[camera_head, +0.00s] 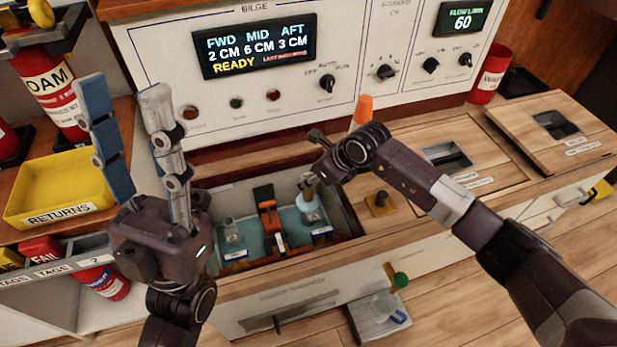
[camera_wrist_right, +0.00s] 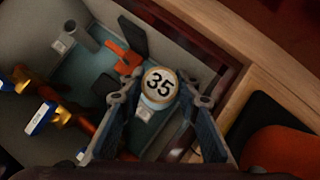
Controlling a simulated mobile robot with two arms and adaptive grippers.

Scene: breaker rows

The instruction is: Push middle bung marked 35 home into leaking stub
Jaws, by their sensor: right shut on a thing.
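The bung marked 35 (camera_wrist_right: 160,82) shows its pale round top between the fingers of my right gripper (camera_wrist_right: 164,98) in the right wrist view. My right gripper (camera_head: 312,182) reaches down into the open bilge well (camera_head: 347,222) in the head view and is shut on the bung. A pale blue-white stub (camera_head: 309,207) stands directly below it; the fingers hide the join, so I cannot tell how deep the bung sits. A second, grey stub (camera_head: 231,229) stands at the left in the well. My left gripper (camera_head: 125,100) is raised, open and empty, left of the well.
An orange valve-like part (camera_head: 268,215) stands between the stubs. An orange cone (camera_head: 363,108) and a yellow-based knob (camera_head: 380,202) are on the wooden counter. The panel display (camera_head: 258,45) reads FWD 2, MID 6, AFT 3 CM, READY. A yellow RETURNS tray (camera_head: 62,185) is at left.

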